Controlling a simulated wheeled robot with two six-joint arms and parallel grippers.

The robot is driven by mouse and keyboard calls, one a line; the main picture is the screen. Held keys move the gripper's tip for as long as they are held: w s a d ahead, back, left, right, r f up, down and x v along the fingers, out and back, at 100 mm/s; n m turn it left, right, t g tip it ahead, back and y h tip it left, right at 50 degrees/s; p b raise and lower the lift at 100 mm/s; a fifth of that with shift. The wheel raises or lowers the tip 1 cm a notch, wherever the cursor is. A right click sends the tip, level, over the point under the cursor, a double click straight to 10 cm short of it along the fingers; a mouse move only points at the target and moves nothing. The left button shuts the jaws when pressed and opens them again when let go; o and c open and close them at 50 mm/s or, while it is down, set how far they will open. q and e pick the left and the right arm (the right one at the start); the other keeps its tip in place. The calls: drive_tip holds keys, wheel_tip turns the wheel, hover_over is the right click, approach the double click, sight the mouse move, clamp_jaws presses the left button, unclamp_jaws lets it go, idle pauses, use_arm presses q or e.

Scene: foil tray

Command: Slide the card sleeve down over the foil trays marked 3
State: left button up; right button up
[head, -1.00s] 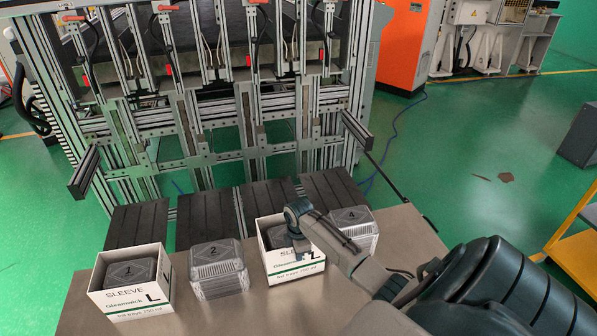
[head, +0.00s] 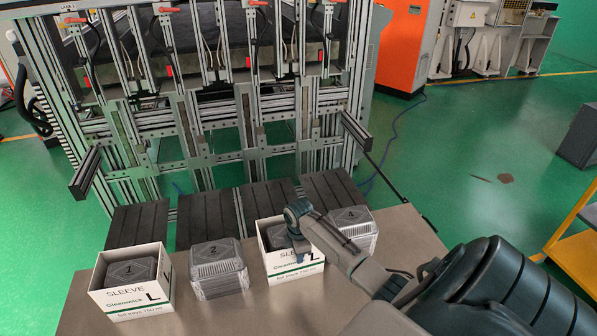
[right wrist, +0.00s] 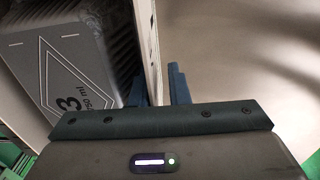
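The card sleeve (head: 297,272) is white with a green stripe and stands upright around the foil trays marked 3 (head: 277,236). Its lower edge is at or very near the table; I cannot tell if it touches. In the right wrist view the trays' dark lid with the 3 (right wrist: 62,65) lies inside the sleeve wall (right wrist: 147,40). My right gripper (head: 301,256) is at the sleeve's near side. Its fingers (right wrist: 159,90) lie on both sides of the wall, close against it. My left gripper is out of view.
A sleeved stack marked 1 (head: 131,270) and a bare stack marked 2 (head: 217,260) stand to the left. A bare stack marked 4 (head: 352,225) stands close on the right, behind my right arm. The brown table (head: 260,315) is clear in front.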

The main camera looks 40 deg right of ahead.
drive_tip(key=shift+s+a+f, duration=0.1)
drive_tip(key=shift+s+f, duration=0.05)
drive_tip(key=shift+f, duration=0.25)
wheel_tip(320, 180, up, 12)
drive_tip(key=shift+f+b, duration=0.25)
drive_tip(key=shift+b, duration=0.2)
idle(0.5)
